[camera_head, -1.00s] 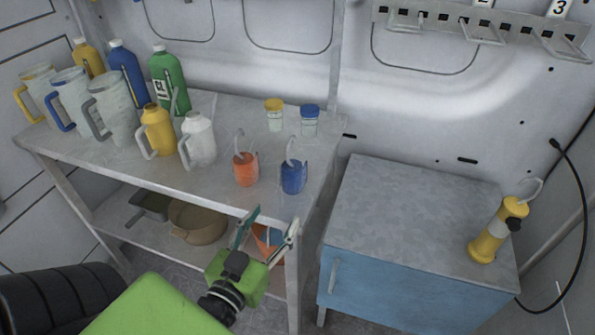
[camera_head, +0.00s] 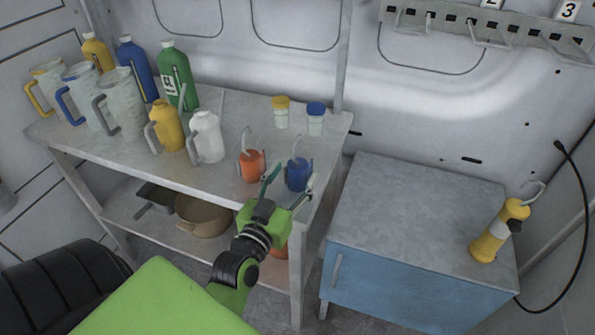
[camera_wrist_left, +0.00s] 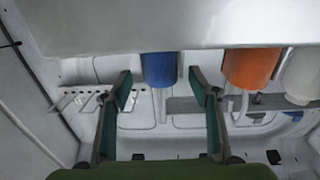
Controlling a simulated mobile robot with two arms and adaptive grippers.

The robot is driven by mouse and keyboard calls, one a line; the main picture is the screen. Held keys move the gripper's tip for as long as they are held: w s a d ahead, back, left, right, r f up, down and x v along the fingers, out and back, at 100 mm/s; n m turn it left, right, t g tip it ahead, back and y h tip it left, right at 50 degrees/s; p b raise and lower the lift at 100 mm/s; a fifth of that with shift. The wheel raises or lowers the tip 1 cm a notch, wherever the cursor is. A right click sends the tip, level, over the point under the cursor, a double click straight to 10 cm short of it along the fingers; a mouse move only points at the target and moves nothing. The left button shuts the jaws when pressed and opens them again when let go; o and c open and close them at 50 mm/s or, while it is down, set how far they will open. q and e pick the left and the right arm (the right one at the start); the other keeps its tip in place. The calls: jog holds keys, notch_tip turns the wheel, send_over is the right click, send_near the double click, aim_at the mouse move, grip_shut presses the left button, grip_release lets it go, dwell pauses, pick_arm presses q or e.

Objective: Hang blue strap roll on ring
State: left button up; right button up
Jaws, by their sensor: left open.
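The blue strap roll (camera_head: 298,175) stands near the front right edge of the metal table, with a pale hook on top. My left gripper (camera_head: 290,180) is open and empty, its two fingers reaching toward the roll from the front. In the left wrist view the blue roll (camera_wrist_left: 159,68) appears between and beyond the open fingers (camera_wrist_left: 163,95); I see no contact. The ring rail (camera_head: 490,28) with wire hooks and number labels is on the back wall at upper right. It also shows in the left wrist view (camera_wrist_left: 85,97). My right gripper is not in view.
An orange strap roll (camera_head: 252,167) stands just left of the blue one. Two small jars (camera_head: 316,118) are behind. Jugs and bottles (camera_head: 123,105) fill the table's left. A blue cabinet (camera_head: 415,215) stands right, carrying a yellow flashlight-like tool (camera_head: 499,232); its top is mostly clear.

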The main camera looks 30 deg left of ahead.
aim_at(293, 175)
pick_arm(q)
jog(key=w, duration=0.1)
jog(key=w+a, duration=0.1)
jog(key=w, duration=0.1)
jog(key=shift+w+f, duration=0.2)
jog(key=shift+w, duration=0.1)
jog(key=shift+s+d, duration=0.1)
jog(key=shift+c, duration=0.3)
jog(key=shift+r, duration=0.1)
jog(key=c, duration=1.3)
